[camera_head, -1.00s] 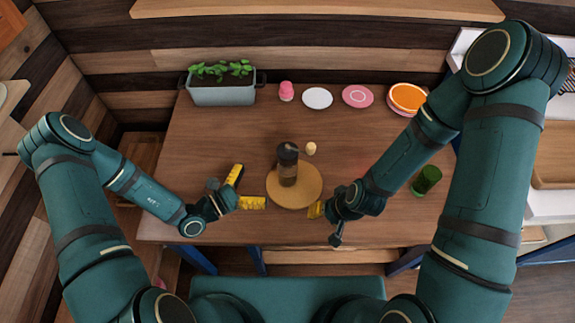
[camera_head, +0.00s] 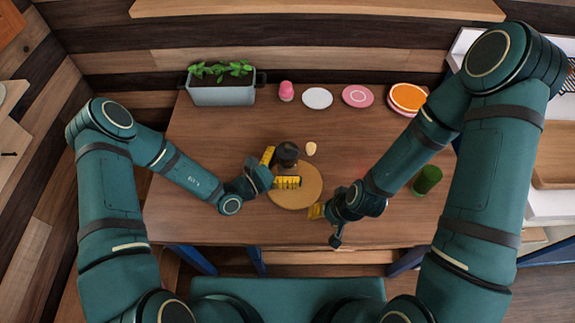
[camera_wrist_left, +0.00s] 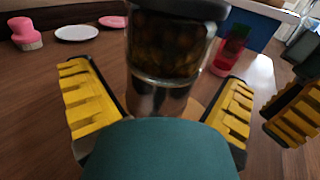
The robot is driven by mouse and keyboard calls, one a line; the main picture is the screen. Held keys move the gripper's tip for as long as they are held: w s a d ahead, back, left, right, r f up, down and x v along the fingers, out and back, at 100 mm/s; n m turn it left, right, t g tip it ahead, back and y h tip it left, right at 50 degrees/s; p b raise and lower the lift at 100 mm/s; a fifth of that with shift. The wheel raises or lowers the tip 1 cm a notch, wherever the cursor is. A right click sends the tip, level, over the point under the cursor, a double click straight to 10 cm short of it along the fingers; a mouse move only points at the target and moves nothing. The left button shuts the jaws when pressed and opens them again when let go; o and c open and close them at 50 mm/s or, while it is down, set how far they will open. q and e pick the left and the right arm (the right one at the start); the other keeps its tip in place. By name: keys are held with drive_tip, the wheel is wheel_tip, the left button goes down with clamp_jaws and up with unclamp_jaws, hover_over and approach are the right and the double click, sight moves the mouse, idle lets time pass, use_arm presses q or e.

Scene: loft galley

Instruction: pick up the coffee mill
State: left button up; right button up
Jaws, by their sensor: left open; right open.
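The coffee mill (camera_head: 287,154) has a dark top and a see-through body with dark contents. It stands upright on a round wooden board (camera_head: 302,197) on the table. In the left wrist view the mill (camera_wrist_left: 166,52) stands between the two yellow-padded fingers, and its lower part is hidden by my gripper. My left gripper (camera_head: 277,169) is open around the mill, one finger on each side, with no clear contact. My right gripper (camera_head: 317,211) is at the board's right front side. It is empty, and its yellow pad also shows at the right of the left wrist view (camera_wrist_left: 295,112).
A small pale object (camera_head: 311,149) stands just right of the mill. A planter (camera_head: 222,95), pink item (camera_head: 286,91), white plate (camera_head: 317,98), pink plate (camera_head: 357,96) and orange dish (camera_head: 407,97) line the back. A green cup (camera_head: 427,180) stands right. The table's left middle is clear.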

sight(287, 147)
use_arm(q)
drive_tip(key=c, duration=1.4)
wheel_tip(287, 147, up, 10)
drive_tip(key=shift+r+p, duration=0.1)
drive_tip(key=shift+p, duration=0.8)
use_arm(e)
drive_tip(key=shift+w+r, duration=0.3)
drive_tip(key=shift+r, duration=0.6)
use_arm(q)
drive_tip(key=shift+f, duration=0.2)
use_arm(e)
drive_tip(key=shift+f, duration=0.15)
use_arm(q)
drive_tip(key=shift+f+b, duration=2.6)
drive_tip(key=shift+f, duration=1.4)
use_arm(e)
drive_tip(key=shift+f, duration=2.45)
use_arm(q)
drive_tip(key=shift+s+f+b, duration=0.1)
drive_tip(key=shift+f+b, duration=0.3)
drive_tip(key=shift+f, duration=0.2)
use_arm(e)
drive_tip(key=shift+s+f, duration=0.1)
drive_tip(key=shift+f, duration=0.25)
drive_tip(key=shift+d, duration=0.15)
